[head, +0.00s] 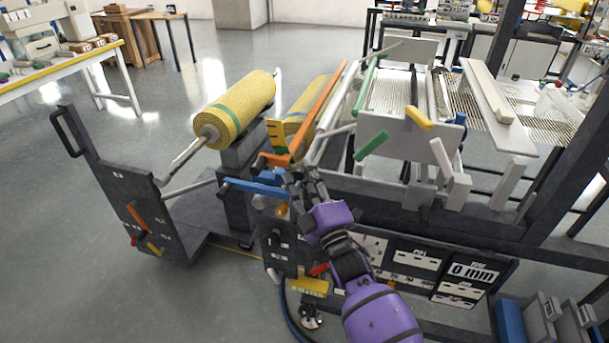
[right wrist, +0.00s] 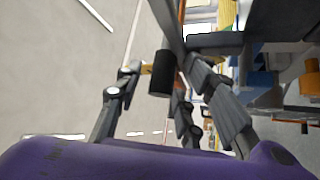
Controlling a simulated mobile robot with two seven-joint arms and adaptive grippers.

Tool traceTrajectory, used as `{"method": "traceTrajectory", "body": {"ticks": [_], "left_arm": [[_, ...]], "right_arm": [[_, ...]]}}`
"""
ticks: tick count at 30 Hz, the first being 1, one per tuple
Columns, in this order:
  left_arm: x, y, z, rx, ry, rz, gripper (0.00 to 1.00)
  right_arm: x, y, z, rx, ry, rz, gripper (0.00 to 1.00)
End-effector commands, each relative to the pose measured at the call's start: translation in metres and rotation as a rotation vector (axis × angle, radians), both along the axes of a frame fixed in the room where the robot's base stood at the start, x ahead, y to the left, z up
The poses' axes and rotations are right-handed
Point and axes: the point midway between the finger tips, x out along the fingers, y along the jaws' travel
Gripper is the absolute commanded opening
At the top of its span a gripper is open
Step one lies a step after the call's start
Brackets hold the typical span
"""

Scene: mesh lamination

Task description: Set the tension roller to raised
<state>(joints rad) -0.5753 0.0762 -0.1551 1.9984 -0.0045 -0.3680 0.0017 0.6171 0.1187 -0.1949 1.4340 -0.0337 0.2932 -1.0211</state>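No readable label marks the tension roller, so I cannot tell which bar it is. Long rollers and an orange bar (head: 318,112) run along the machine's left side. A blue lever (head: 255,188) sticks out to the left at the machine's near end. My right gripper (head: 300,182) is beside the blue lever's right end, partly hiding the parts there. In the right wrist view its fingers (right wrist: 155,85) are spread apart. A black cylindrical grip (right wrist: 161,73) shows between them; I cannot tell whether they touch it. My left gripper is not in view.
A yellow mesh roll (head: 240,106) sits on the unwind stand at left. Green handles (head: 372,145) and a yellow handle (head: 419,117) stick out at right. A control panel (head: 425,265) reading 0 mm is below. Free floor lies at left.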

Motion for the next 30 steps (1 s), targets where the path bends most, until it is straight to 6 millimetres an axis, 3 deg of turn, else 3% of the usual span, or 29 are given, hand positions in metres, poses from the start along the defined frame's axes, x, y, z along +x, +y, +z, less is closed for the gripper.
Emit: {"method": "traceTrajectory", "body": {"ticks": [5, 13, 23, 30], "left_arm": [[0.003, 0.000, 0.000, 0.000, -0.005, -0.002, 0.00], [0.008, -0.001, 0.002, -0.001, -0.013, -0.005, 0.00], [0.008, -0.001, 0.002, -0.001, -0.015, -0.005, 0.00], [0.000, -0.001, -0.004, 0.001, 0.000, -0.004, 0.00]], "right_arm": [[0.000, 0.000, 0.000, 0.001, 0.000, 0.000, 0.33], [0.000, 0.000, 0.000, 0.001, 0.000, 0.000, 0.00], [0.000, 0.000, 0.003, 0.009, -0.006, 0.000, 0.00], [0.001, 0.002, 0.019, 0.095, -0.033, 0.000, 0.00]]}}
